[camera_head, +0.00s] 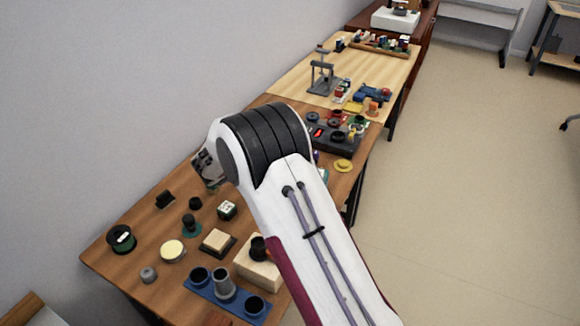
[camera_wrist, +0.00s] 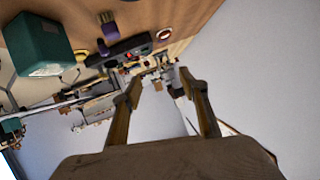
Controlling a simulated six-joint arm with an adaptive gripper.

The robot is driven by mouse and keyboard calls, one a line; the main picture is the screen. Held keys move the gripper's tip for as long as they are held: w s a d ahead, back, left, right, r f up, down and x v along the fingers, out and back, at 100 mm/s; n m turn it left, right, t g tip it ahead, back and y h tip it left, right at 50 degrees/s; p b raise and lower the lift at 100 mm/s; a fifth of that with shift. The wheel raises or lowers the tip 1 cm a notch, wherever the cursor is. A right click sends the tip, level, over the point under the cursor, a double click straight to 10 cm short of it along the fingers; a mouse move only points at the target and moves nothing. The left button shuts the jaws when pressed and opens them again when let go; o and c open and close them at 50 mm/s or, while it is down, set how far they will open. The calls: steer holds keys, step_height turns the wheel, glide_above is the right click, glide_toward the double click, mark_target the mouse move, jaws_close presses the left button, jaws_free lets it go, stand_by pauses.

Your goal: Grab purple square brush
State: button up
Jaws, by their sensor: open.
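A small purple object (camera_wrist: 110,30), which looks like the purple brush, shows near the top of the wrist view, beside a long dark holder. Its exact shape is too small to tell.
In the wrist view a dark green block (camera_wrist: 38,45) looms at left and a ring (camera_wrist: 164,34) lies right of the purple object. In the head view, a blue tray with cups (camera_head: 207,292), a beige block (camera_head: 259,270) and a dark spool (camera_head: 121,239) crowd the near table.

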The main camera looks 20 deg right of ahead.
steer(key=s+d+f+g+h, duration=0.1)
steer(key=f, duration=0.2)
steer(key=s+d+f+m+g+h, duration=0.1)
steer(key=f, duration=0.2)
steer(key=s+f+h, duration=0.1)
steer(key=f, duration=0.3)
steer(key=shift+s+d+g, duration=0.3)
steer(key=shift+d+g, duration=0.1)
steer(key=shift+x, duration=2.9)
steer(key=shift+w+d, duration=0.1)
steer(key=shift+f, duration=0.1)
steer(key=shift+w+d+f, duration=0.2)
steer(key=shift+d, duration=0.15)
steer(key=shift+x, duration=2.45)
steer(key=shift+w+r, duration=0.1)
steer(key=shift+r, duration=0.1)
steer(key=c, duration=1.2)
